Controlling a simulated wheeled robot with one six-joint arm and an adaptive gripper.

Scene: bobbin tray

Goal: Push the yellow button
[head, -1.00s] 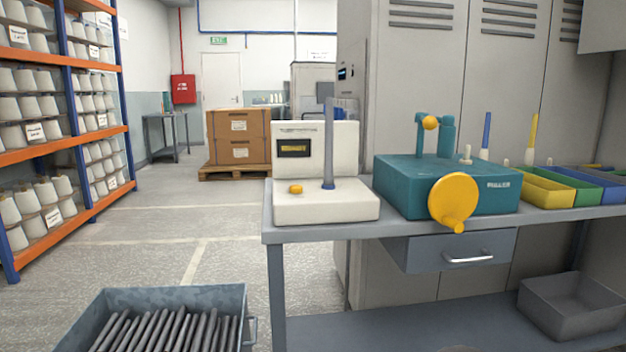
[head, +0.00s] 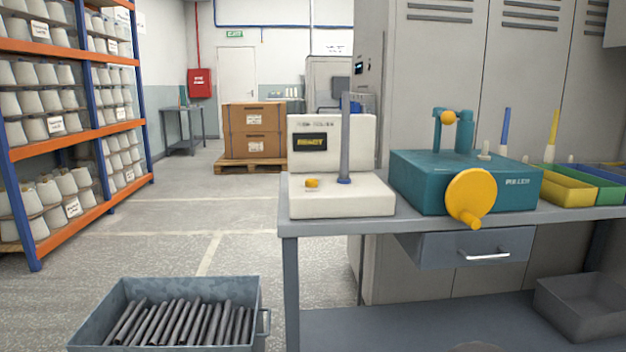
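The yellow button (head: 312,183) is a small raised piece on the left part of the top of a white machine's base (head: 342,206). The machine has an upright back panel with a dark display (head: 310,142) showing yellow lettering that I cannot read for sure. A grey vertical rod (head: 345,140) with a blue foot stands on the base, right of the button. The machine sits at the left end of a grey workbench (head: 290,225). Nothing touches the button. My gripper is not in view.
A teal winder (head: 420,180) with a yellow crank wheel (head: 470,195) stands right of the machine. A bin (head: 185,285) of grey rods is on the floor at front left. Shelves (head: 75,142) of cones line the left. The floor between is clear.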

